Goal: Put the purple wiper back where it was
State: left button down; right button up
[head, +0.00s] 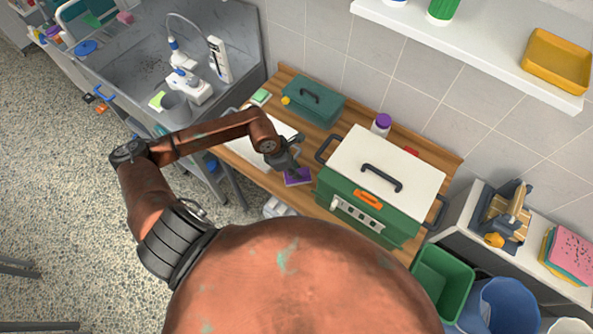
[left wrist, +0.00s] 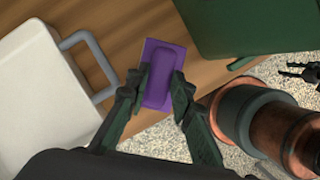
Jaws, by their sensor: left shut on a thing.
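The purple wiper (head: 298,177) is at the wooden worktop's front edge, between a white-topped item on the left and a green box with a white lid on the right. I cannot tell whether the wiper touches the worktop. A dark jaw-like shape (left wrist: 300,72) at the right of the left wrist view may be my right gripper; its opening is unclear.
The green box (head: 340,205) stands close right of the wiper. The white-topped item (head: 255,148) with a grey handle (left wrist: 92,65) is close left. A teal case (head: 315,103) and purple-capped jar (head: 381,125) stand behind. A sink (head: 150,65) is left; bins (head: 440,282) stand right.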

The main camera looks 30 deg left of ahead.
pick_arm(q)
jog(key=shift+w+a+f, duration=0.2)
jog(key=shift+w+f, duration=0.4)
jog(key=shift+f, duration=0.05)
jog(key=shift+w+f, duration=0.25)
jog(key=shift+f, duration=0.05)
notch_tip(320, 180, down, 2)
jog(key=shift+f+p, duration=0.1)
jog(key=shift+p, duration=0.5)
jog(key=shift+a+f, duration=0.1)
jog(key=shift+f, duration=0.35)
jog(key=c, duration=1.7)
grip_release()
pick_arm(e)
jog(key=shift+w+a+r, duration=0.1)
jog(key=shift+w+r, duration=0.15)
jog(key=shift+r, duration=0.55)
pick_arm(q)
jog(key=b+v, duration=0.2)
jog(key=v, duration=1)
pick_arm(e)
notch_tip(320, 180, down, 2)
jog(key=shift+f, duration=0.15)
